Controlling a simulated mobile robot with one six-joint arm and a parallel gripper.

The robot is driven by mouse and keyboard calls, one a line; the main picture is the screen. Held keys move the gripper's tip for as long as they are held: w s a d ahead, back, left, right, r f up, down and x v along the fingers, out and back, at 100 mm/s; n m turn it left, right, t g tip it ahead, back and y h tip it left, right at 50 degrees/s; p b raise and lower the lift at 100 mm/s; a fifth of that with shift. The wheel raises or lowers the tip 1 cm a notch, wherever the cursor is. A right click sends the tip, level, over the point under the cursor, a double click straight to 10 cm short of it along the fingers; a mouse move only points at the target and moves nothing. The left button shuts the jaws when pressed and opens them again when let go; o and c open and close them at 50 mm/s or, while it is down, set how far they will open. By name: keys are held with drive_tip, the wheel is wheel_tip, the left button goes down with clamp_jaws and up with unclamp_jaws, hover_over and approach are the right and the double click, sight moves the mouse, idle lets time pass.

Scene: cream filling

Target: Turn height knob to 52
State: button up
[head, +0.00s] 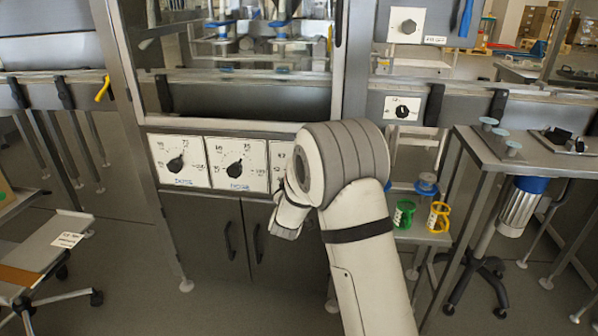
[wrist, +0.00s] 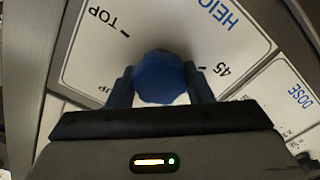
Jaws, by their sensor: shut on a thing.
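The height knob (wrist: 160,82) looks blue in the wrist view and sits on a white dial plate (wrist: 95,62). The plate shows part of a blue "HEIG" label and the marks "TOP", "45" and "UP", all turned in the picture. My gripper (wrist: 160,72) is shut on the knob, with one finger on each side of it. The knob's pointer and exact reading cannot be made out. In the head view my arm covers most of this third dial plate (head: 279,153), and knob and fingers are hidden.
Two similar dials, a left one (head: 177,163) and a middle one (head: 236,169), sit beside it on the machine front. Cabinet doors (head: 215,240) are below and a glass-fronted chamber above. A metal table (head: 545,150) stands at right, with coloured spools (head: 404,214) on a low shelf.

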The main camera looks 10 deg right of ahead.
drive_tip(key=n+p, duration=0.2)
drive_tip(key=n, duration=0.2)
drive_tip(key=shift+a+n, duration=0.1)
drive_tip(key=shift+n, duration=0.3)
drive_tip(key=n+p, duration=0.2)
drive_tip(key=n, duration=0.1)
drive_tip(key=shift+n, duration=0.3)
drive_tip(key=n+p, duration=0.2)
drive_tip(key=n, duration=0.2)
drive_tip(key=shift+f+p, duration=0.1)
drive_tip(key=shift+p, duration=0.2)
drive_tip(key=shift+f+n+p, duration=0.15)
drive_tip(key=shift+n+p, duration=0.5)
drive_tip(key=shift+n, duration=1.05)
drive_tip(key=o, duration=1)
